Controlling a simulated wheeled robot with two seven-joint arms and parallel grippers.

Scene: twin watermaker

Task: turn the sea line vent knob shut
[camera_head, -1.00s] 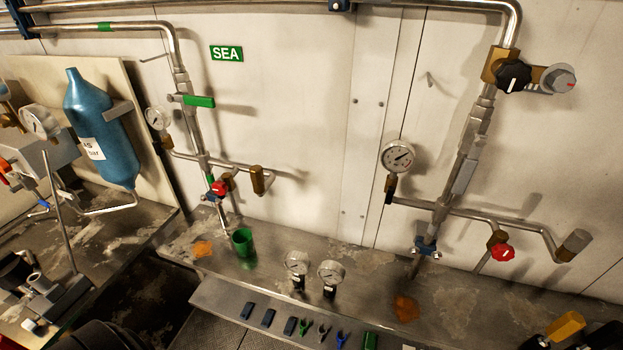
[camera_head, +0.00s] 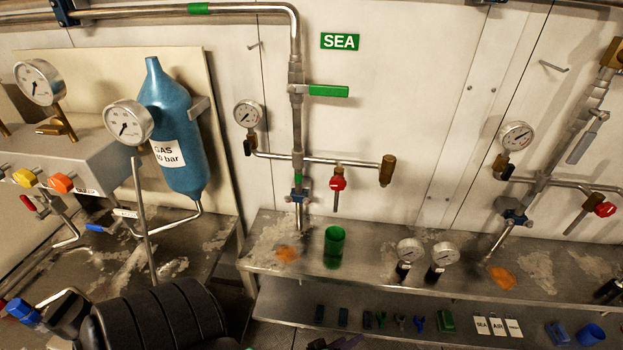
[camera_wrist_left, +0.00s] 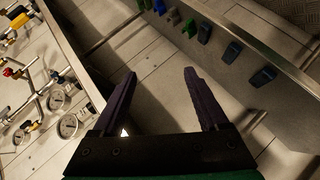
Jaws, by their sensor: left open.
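The SEA sign (camera_head: 340,41) marks the line with the green lever handle (camera_head: 328,91). A small red knob (camera_head: 338,183) sits on a short vent branch below that line's horizontal pipe. It appears to be the sea line vent knob; its turn position is too small to read. My left gripper shows only in part at the bottom edge of the head view (camera_head: 338,343), well below and apart from the knob. In the left wrist view its two dark purple fingers (camera_wrist_left: 160,74) are spread with nothing between them. My right gripper is not in view.
A pressure gauge (camera_head: 248,113) and a brass end fitting (camera_head: 387,170) flank the knob. A green cup (camera_head: 334,247) and two loose gauges (camera_head: 410,251) stand on the bench below. A blue gas bottle (camera_head: 176,130) is at left. A second line with another red knob (camera_head: 605,209) is at right.

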